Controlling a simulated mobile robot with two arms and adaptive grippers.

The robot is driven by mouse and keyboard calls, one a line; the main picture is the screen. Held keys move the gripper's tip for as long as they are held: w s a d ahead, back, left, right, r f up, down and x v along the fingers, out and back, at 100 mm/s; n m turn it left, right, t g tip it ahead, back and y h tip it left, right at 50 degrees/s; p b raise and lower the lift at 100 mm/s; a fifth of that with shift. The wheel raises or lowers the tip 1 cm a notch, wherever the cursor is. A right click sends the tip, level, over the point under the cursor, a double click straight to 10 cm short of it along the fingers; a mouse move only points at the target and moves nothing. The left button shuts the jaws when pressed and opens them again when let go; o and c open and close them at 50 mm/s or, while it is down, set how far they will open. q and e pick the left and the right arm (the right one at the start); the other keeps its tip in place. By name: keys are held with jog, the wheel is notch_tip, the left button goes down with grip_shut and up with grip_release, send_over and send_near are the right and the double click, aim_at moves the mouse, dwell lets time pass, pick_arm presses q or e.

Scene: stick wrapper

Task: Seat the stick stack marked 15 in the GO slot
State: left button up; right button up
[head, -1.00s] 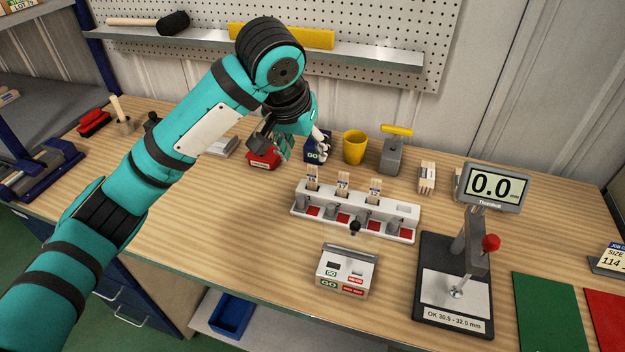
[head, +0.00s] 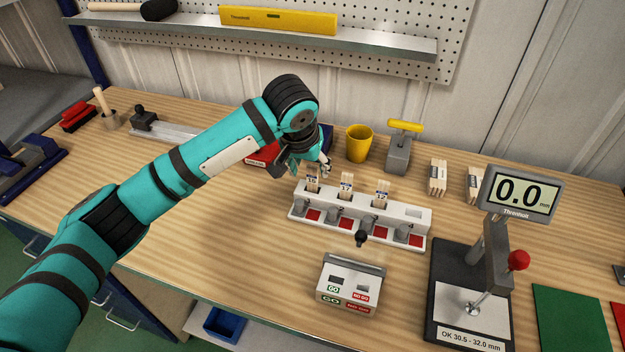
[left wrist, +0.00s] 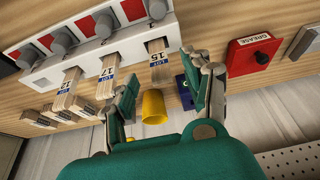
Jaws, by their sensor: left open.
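The stick stack marked 15 (head: 312,184) stands upright in the leftmost position of the white rack (head: 417,236). In the left wrist view, the stack (left wrist: 159,73) shows its blue-and-white label between my open fingers, with no contact visible. My left gripper (head: 306,167) is open and empty, just behind and above this stack; it also shows in the left wrist view (left wrist: 163,82). The GO slot (head: 335,281) is the left opening in the top of the grey gauge block (head: 350,285), in front of the rack. My right gripper is not in view.
Stacks marked 17 (head: 346,188) and 12 (head: 381,193) stand beside it in the rack. A yellow cup (head: 360,144) and a red grease box (left wrist: 253,54) are near the gripper. A thickness gauge reading 0.0 (head: 517,193) stands at right. Bare wood lies left of the gauge block.

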aim_at(311, 176)
pick_arm(q)
jog(key=shift+w+f, duration=0.15)
jog(key=shift+f, duration=0.3)
jog(key=shift+w+d+f+p, duration=0.1)
jog(key=shift+f+p, duration=0.2)
jog(key=shift+f, duration=0.1)
jog(key=p+x, duration=0.1)
jog(key=x, duration=0.2)
jog(key=shift+f, duration=0.3)
jog(key=shift+w+f, duration=0.2)
jog(key=shift+f, duration=0.1)
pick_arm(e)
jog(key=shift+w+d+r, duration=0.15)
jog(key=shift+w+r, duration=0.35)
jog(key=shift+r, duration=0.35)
pick_arm(q)
jog(key=shift+c, duration=0.4)
jog(key=c, duration=0.8)
